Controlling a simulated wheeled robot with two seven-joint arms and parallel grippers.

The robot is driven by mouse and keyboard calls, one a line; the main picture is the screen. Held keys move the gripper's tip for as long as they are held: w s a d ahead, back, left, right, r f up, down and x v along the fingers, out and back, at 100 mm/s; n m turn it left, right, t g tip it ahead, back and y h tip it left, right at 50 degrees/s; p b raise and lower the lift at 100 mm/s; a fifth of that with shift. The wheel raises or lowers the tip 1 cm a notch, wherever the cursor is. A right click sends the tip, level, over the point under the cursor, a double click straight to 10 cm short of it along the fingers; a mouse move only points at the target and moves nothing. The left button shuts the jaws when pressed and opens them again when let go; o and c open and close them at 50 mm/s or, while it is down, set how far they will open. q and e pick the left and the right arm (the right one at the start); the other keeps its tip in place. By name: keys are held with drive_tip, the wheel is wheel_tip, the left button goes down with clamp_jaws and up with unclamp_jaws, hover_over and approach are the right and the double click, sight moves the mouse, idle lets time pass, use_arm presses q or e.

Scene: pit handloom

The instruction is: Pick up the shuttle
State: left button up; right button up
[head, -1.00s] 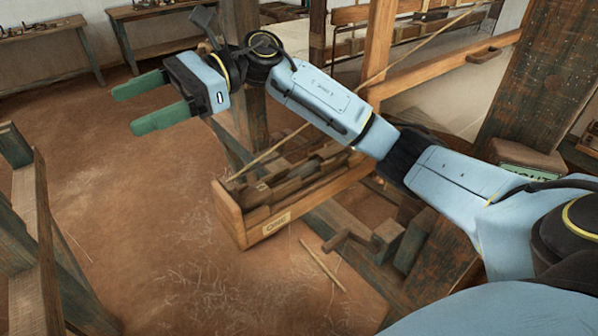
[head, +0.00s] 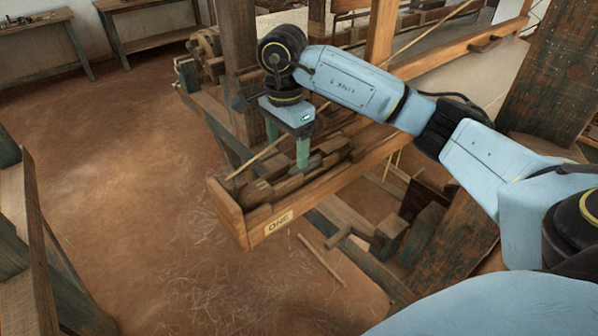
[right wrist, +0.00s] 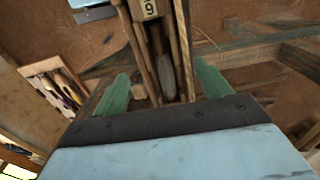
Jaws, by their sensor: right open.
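My right gripper (head: 287,148) points down over the wooden box marked ONE (head: 235,212), with its two green fingers apart and nothing seen between them. In the right wrist view the open fingers (right wrist: 154,86) lie on either side of a narrow wooden trough. A slim dark piece with a grey end (right wrist: 166,72) lies in that trough; it looks like the shuttle, but I cannot be sure. In the head view several brown wooden pieces lie in the box, and I cannot tell the shuttle apart from them. My left gripper is not in view.
A loom post (head: 240,75) stands close behind my right gripper. A thin stick (head: 320,258) lies on the earthen floor in front of the box. A bench (head: 35,25) stands at the back left. The floor left of the box (head: 130,170) is open.

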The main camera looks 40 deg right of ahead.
sight(288, 174)
drive_tip(key=shift+f+p, duration=0.6)
drive_tip(key=shift+f, duration=3)
drive_tip(key=shift+r, duration=0.1)
drive_tip(key=c, duration=1.2)
wheel_tip(288, 174, up, 10)
drive_tip(key=shift+b, duration=0.55)
drive_tip(key=shift+c, duration=0.2)
